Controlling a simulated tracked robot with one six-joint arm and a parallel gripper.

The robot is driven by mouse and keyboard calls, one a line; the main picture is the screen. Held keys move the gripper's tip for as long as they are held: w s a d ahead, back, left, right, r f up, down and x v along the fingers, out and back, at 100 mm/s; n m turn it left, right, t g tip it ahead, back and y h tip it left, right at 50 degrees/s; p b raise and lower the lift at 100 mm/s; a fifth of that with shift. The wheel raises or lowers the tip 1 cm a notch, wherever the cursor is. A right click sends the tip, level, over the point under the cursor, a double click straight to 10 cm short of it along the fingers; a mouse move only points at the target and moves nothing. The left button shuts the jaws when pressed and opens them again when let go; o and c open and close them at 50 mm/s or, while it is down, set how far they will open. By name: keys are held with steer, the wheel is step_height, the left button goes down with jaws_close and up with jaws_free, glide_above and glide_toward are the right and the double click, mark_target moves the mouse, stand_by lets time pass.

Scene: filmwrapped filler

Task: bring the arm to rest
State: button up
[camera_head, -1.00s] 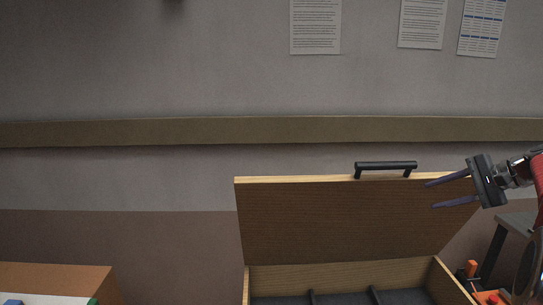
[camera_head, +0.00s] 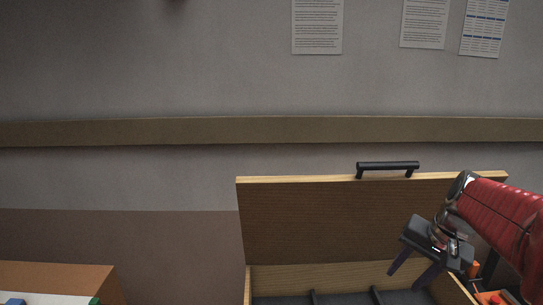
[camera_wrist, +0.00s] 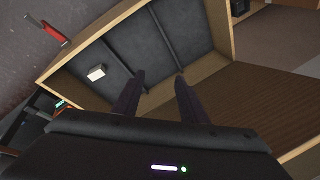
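My gripper (camera_head: 409,278) is in front of the raised lid of a wooden box, at the right, its two dark fingers pointing down and to the left. The fingers are apart with nothing between them. In the wrist view my gripper (camera_wrist: 158,95) is also open and empty, with the box interior beyond it. My red arm reaches in from the right edge.
The wooden box (camera_wrist: 219,27) has dark compartments, and a small white block (camera_wrist: 96,73) lies inside. Its lid (camera_head: 320,220) stands open with a black handle (camera_head: 388,165). A red-handled tool (camera_wrist: 53,31) lies outside the box. Orange items (camera_head: 490,298) are at the right.

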steer(key=s+a+f+n+t+h, duration=0.1)
steer(key=s+a+n, duration=0.6)
steer(key=s+a, duration=0.7)
steer(key=s+t, duration=0.1)
steer(key=s, duration=0.2)
steer(key=shift+s+a+f+h, duration=0.15)
steer(key=shift+a+h, duration=0.15)
steer(key=shift+a, duration=0.1)
stand_by(0.6)
